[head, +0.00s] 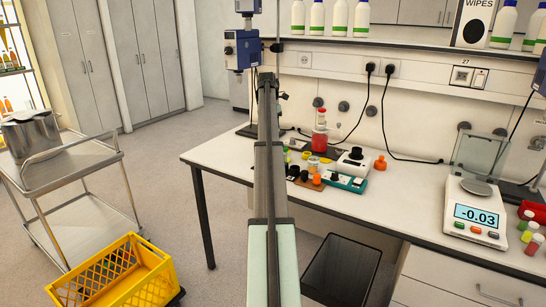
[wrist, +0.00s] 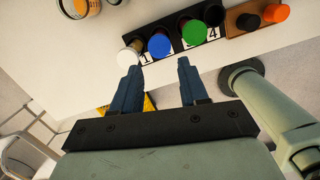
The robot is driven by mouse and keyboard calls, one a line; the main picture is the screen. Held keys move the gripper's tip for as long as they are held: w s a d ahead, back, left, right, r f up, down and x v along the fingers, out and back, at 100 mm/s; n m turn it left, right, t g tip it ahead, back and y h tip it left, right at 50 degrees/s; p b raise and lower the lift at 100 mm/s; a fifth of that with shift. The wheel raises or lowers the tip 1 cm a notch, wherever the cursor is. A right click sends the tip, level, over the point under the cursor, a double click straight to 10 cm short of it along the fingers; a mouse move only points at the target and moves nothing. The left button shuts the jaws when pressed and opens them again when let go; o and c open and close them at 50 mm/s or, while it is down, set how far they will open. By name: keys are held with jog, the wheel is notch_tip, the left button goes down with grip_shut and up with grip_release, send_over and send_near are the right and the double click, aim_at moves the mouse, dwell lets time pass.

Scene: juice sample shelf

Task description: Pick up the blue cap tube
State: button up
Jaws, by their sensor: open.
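In the wrist view the blue cap tube (wrist: 159,45) stands in a dark rack (wrist: 158,24) with numbered labels, seen from its cap end. It sits between a white-capped tube (wrist: 129,57) and a green-capped tube (wrist: 193,32). My gripper (wrist: 158,66) is open, with its two dark blue fingers apart and nothing visible between them. In the picture the blue cap lies just beyond the fingertips, between their lines. The left fingertip appears close to the white cap; I cannot tell whether they touch. In the head view my arm hides the gripper, and I cannot make out the blue cap.
A black cap (wrist: 213,15) is further along the rack. Beside it a brown block holds a black cap (wrist: 248,21) and an orange cap (wrist: 275,13). On the bench (head: 380,205) stand a red bottle (head: 319,140) and a balance (head: 475,212). A yellow crate (head: 112,278) is below left.

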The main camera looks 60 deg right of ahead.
jog(key=f, duration=0.4)
jog(key=d+f, duration=0.1)
jog(key=f, duration=0.8)
jog(key=shift+s+d+f, duration=0.1)
jog(key=shift+d+f, duration=0.1)
jog(key=shift+d, duration=0.05)
jog(key=shift+c, duration=0.2)
jog(key=c, duration=0.6)
jog(key=shift+c, duration=0.2)
jog(key=shift+r, duration=0.15)
